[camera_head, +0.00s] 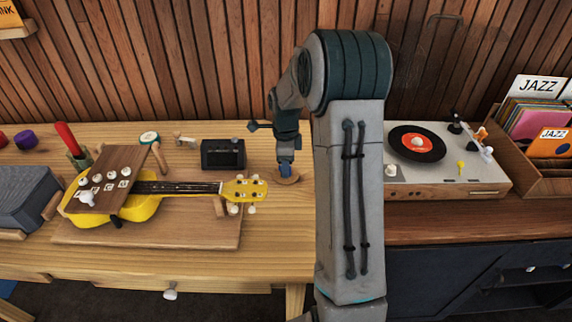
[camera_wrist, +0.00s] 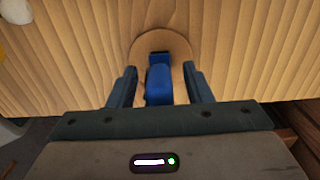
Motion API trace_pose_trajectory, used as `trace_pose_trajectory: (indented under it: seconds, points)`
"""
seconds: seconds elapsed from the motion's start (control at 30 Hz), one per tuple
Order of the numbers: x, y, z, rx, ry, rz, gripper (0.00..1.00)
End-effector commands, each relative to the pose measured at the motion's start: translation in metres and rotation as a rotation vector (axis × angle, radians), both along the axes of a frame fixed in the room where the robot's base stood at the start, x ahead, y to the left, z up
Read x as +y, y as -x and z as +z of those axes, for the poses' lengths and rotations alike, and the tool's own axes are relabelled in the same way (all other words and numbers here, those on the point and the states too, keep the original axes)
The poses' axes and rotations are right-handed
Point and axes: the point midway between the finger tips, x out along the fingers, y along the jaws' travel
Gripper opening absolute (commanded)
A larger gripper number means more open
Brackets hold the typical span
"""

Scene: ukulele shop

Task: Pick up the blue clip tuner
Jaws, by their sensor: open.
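The blue clip tuner (camera_wrist: 159,82) rests on a round wooden disc (camera_wrist: 176,41) on the workbench. In the wrist view it lies between the two fingers of my gripper (camera_wrist: 160,82), with a gap visible on each side. My gripper is open and points down at the tuner. In the head view the tuner (camera_head: 286,171) is small, just under my gripper, which hides part of it. The disc also shows there (camera_head: 287,180). I cannot tell the exact height of the fingertips over the disc.
A yellow ukulele (camera_head: 130,204) lies on a wooden board (camera_head: 160,237) left of my gripper. A small black box (camera_head: 223,155) stands nearby on the left. A record player (camera_head: 445,172) and a crate of records (camera_head: 530,160) are on the right. The wood-slat wall rises behind.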

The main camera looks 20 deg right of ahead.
Motion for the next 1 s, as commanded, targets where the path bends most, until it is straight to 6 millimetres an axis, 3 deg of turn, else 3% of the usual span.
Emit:
trace_pose_trajectory:
  seconds: [0.2,0.37,0.77,1.0]
  points:
    - [0.0,0.0,0.0,-0.001,0.0,0.0,0.43]
    - [0.0,0.0,0.0,-0.001,0.0,0.0,0.0]
    - [0.0,-0.001,0.003,-0.002,0.001,0.001,0.0]
    - [0.0,-0.001,0.032,-0.006,0.002,0.001,0.0]
